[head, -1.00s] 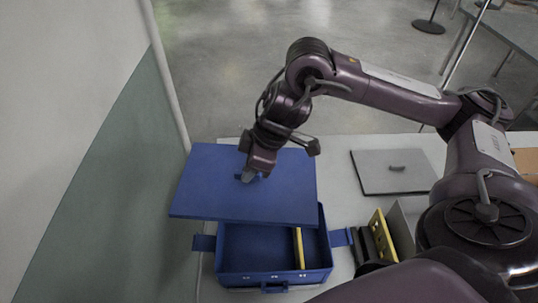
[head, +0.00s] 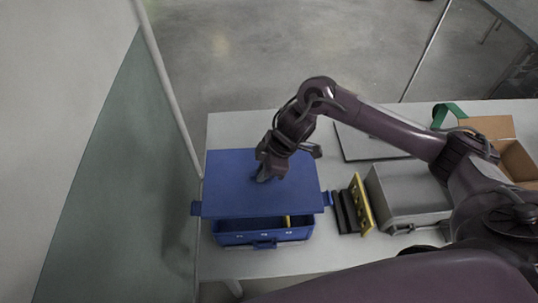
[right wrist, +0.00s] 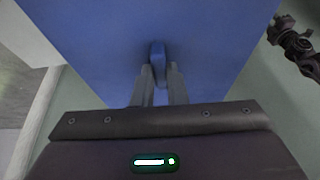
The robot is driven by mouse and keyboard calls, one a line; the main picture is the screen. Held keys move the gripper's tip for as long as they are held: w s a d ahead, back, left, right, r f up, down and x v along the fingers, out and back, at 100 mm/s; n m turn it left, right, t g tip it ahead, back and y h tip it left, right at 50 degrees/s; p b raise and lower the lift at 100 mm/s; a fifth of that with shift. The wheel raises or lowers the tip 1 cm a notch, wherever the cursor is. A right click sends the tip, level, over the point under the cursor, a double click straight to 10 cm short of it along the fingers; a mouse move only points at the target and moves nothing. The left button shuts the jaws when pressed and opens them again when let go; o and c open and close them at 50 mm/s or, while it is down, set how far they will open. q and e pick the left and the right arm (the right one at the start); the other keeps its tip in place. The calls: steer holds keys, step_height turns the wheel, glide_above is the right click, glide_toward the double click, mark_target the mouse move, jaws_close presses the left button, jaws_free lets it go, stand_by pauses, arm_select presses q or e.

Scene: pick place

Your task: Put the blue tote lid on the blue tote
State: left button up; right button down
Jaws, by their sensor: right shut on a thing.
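The blue tote lid (head: 235,185) is a flat blue panel held over the blue tote (head: 265,236) in the head view. It covers most of the tote's opening; a gap along the near side shows the inside and a bit of something yellow. Whether the lid touches the rim I cannot tell. My right gripper (head: 267,178) is above the lid, shut on its handle. In the right wrist view the fingers (right wrist: 159,85) close on the blue handle (right wrist: 157,55), with the lid filling the upper picture. My left gripper is not in view in the head picture.
Right of the tote, black and yellow pieces (head: 361,204) stand beside a grey tote (head: 405,195). A grey lid (head: 358,146) lies behind, and a cardboard box (head: 492,128) is at the far right. A wall and pole (head: 165,85) border the left side of the table (head: 225,127).

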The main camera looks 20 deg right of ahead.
mark_target(264, 187)
steer(key=shift+s+a+f, duration=0.15)
steer(key=shift+s+f, duration=0.1)
steer(key=shift+f, duration=0.65)
step_height(264, 187, down, 5)
steer(key=b, duration=0.5)
steer(key=shift+f+b, duration=0.2)
steer(key=shift+b, duration=0.15)
steer(key=shift+f, duration=0.65)
steer(key=shift+r, duration=0.1)
steer(key=shift+f, duration=0.35)
steer(key=shift+p, duration=0.45)
steer(key=shift+f, duration=0.4)
steer(key=shift+f, duration=0.2)
stand_by(0.9)
